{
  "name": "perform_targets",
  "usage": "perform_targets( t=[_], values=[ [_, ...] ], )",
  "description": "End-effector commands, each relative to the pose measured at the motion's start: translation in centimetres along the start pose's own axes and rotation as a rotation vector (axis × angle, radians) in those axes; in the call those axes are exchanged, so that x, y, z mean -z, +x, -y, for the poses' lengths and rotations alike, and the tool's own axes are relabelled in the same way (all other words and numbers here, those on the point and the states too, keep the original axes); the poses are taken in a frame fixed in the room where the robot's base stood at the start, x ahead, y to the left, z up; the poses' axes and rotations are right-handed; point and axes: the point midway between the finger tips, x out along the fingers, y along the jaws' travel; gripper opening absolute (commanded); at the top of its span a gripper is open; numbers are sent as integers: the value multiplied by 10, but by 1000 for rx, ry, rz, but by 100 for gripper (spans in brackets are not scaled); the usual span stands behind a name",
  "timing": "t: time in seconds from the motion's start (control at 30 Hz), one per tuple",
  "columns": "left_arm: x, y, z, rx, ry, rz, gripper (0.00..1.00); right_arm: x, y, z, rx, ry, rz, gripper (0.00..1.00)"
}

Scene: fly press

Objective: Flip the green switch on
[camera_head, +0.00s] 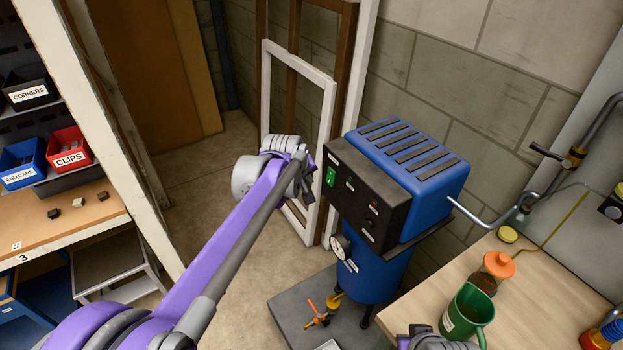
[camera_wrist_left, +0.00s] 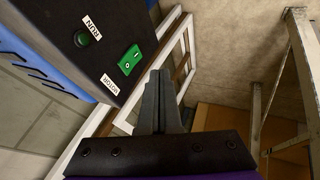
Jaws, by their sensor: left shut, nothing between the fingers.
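The green switch (camera_head: 331,176) is a rocker on the black front panel (camera_head: 362,200) of a blue machine. It also shows in the left wrist view (camera_wrist_left: 130,60), beside a MOTOR label. I cannot tell which way it is tipped. A dark green RUN lamp (camera_wrist_left: 82,39) sits on the same panel and looks unlit. My left gripper (camera_head: 306,186) is just left of the panel, apart from the switch as far as I can see. Its dark fingers (camera_wrist_left: 158,76) are shut and empty, pointing past the panel's edge close to the switch.
The blue machine (camera_head: 435,185) stands by a block wall. White frames (camera_head: 328,120) lean behind my left gripper. A wooden bench (camera_head: 535,290) at right holds a green jug (camera_head: 468,315) and an orange-lidded jar (camera_head: 493,270). Shelves with bins (camera_head: 68,150) are at left. Floor between is open.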

Motion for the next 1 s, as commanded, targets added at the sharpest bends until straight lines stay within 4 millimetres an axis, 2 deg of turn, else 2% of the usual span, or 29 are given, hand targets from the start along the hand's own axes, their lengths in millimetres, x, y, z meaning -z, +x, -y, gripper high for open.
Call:
perform_targets(
  t=[0.2,0.37,0.43,0.6,1.0],
  values=[
    [0,48,0,0,0,0,0,1,-1,0,0,0,-1,0],
    [0,80,0,0,0,0,0,2,-2,0,0,0,-2,0],
    [0,84,-14,-1,3,0,0,6,-6,0,0,0,-5,0],
    [-1,94,-29,-1,1,0,0,10,-9,0,0,0,-9,0],
    [-2,98,-34,0,0,0,0,10,-9,0,0,0,-9,0]
  ],
)
